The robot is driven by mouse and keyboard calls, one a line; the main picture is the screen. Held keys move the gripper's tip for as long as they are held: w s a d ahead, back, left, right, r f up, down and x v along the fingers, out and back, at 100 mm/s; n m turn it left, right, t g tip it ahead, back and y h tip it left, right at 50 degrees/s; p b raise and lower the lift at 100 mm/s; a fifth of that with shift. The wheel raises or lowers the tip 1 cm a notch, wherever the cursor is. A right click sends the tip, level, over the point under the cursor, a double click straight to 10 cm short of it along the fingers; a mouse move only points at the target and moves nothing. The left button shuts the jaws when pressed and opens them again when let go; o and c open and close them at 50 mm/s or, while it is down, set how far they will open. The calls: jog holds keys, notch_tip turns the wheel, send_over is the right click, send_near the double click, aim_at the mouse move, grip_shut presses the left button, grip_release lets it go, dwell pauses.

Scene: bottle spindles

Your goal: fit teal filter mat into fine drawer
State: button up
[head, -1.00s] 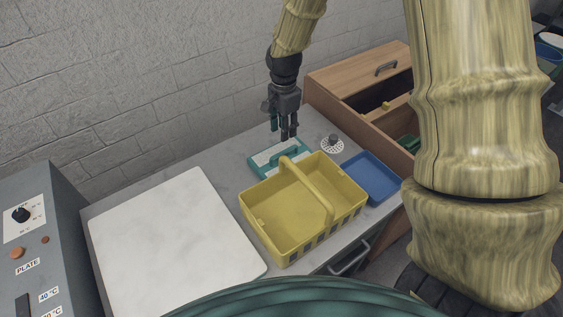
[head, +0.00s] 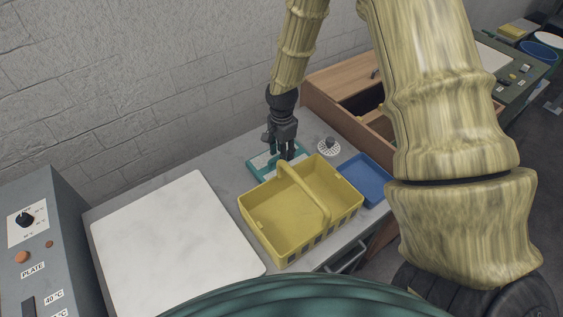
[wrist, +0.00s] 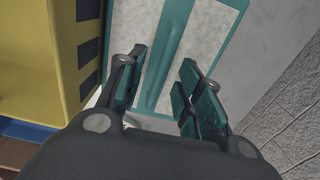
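The teal filter mat (head: 258,164), a teal-framed panel with pale mesh and a raised teal bar, lies on the grey bench behind the yellow basket. It also fills the top middle of the wrist view (wrist: 208,38). My gripper (head: 284,156) is over the mat, pointing down. In the wrist view its teal-padded fingers (wrist: 163,92) are apart, with the bar showing between them and nothing visibly clamped. Contact with the bar cannot be told. A wooden cabinet (head: 335,82) with an open compartment stands at the back right. I cannot tell which drawer is the fine one.
The yellow basket (head: 262,213) stands close in front of the mat. A blue tray (head: 364,178) and a round white strainer-like piece (head: 329,148) lie to the right. A white board (head: 170,240) covers the left bench. A wall runs behind.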

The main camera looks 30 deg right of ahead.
jog(key=shift+f, duration=1.1)
jog(key=shift+c, duration=0.3)
grip_shut()
jog(key=shift+w+r, duration=0.1)
